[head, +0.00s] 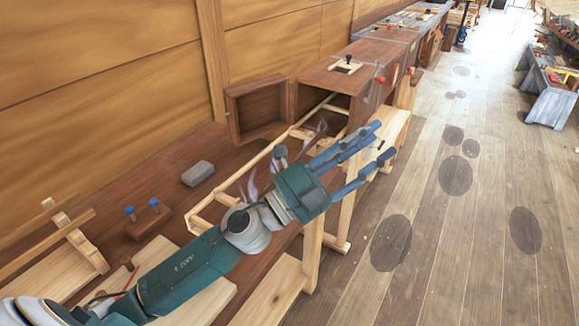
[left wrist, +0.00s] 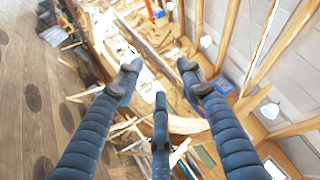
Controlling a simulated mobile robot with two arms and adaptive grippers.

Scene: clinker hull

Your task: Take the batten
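My left gripper (head: 372,155) reaches from the lower left across the workbench, over its front edge. Its blue fingers are spread. The left wrist view shows the same gripper (left wrist: 159,78) with three ridged fingers apart and nothing between them. I cannot tell for sure which piece is the batten. A long thin pale strip (head: 262,157) runs slantwise along the bench behind my arm, seemingly part of a pale wooden frame, and my arm hides some of it. Another pale strip (head: 45,244) rests on a wooden support at the left. My right gripper is not in view.
A grey block (head: 198,173) and a small wooden block with blue-topped pegs (head: 143,218) lie on the dark bench (head: 135,170). An open wooden box (head: 258,110) and a brown cabinet (head: 352,78) stand further along.

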